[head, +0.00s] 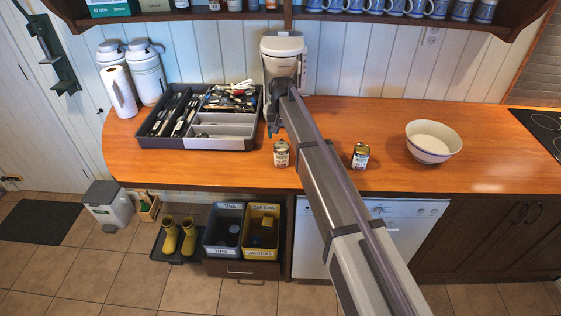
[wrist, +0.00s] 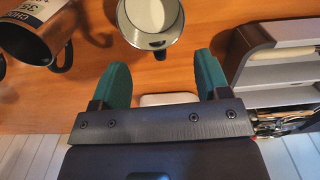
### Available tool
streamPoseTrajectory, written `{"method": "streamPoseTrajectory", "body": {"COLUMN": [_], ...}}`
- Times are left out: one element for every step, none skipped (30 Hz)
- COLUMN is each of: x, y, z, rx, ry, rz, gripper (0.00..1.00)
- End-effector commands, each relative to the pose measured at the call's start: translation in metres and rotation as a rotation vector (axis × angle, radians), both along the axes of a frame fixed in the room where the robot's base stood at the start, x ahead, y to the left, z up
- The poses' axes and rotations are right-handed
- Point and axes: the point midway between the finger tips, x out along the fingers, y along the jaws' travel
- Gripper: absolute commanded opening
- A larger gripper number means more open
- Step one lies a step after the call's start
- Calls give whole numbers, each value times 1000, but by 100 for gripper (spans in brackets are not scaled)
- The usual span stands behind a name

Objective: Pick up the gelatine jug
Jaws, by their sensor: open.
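Two small labelled jugs stand upright on the orange wooden counter. The left one (head: 281,154) is just in front of my gripper (head: 273,126); in the wrist view it is a pale-filled jug (wrist: 152,18) at the top centre, its label hidden. No gelatine label is readable. My gripper's green fingers (wrist: 162,76) are apart and empty, short of the pale-filled jug.
A grey cutlery tray (head: 222,144) full of utensils lies close left of my gripper; its edge also shows in the wrist view (wrist: 278,68). A white bowl (head: 433,146) stands on the right. The counter between the right jug and bowl is clear. White flasks (head: 147,72) stand far left.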

Motion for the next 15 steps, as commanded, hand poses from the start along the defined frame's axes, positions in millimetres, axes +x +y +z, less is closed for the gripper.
{"method": "streamPoseTrajectory", "body": {"x": [0,0,1,1,1,2,2,2,2,2,2,2,2,2,2], "y": [0,0,0,0,-1,-1,-1,-1,-1,-1,-1,-1,-1,-1,-1], "z": [-1,-4,-10,-16,-23,-32,-39,-44,-50,-53,-54,-53,-52,-50,-49], "rx": [0,0,0,0,0,0,0,0,0,0,0,0,0,0,0], "ry": [0,0,0,0,0,0,0,0,0,0,0,0,0,0,0], "rz": [0,0,0,0,0,0,0,0,0,0,0,0,0,0,0], "gripper": [69,69,69,69,69,69,69,69,69,69,69,69,69,69,69]}}
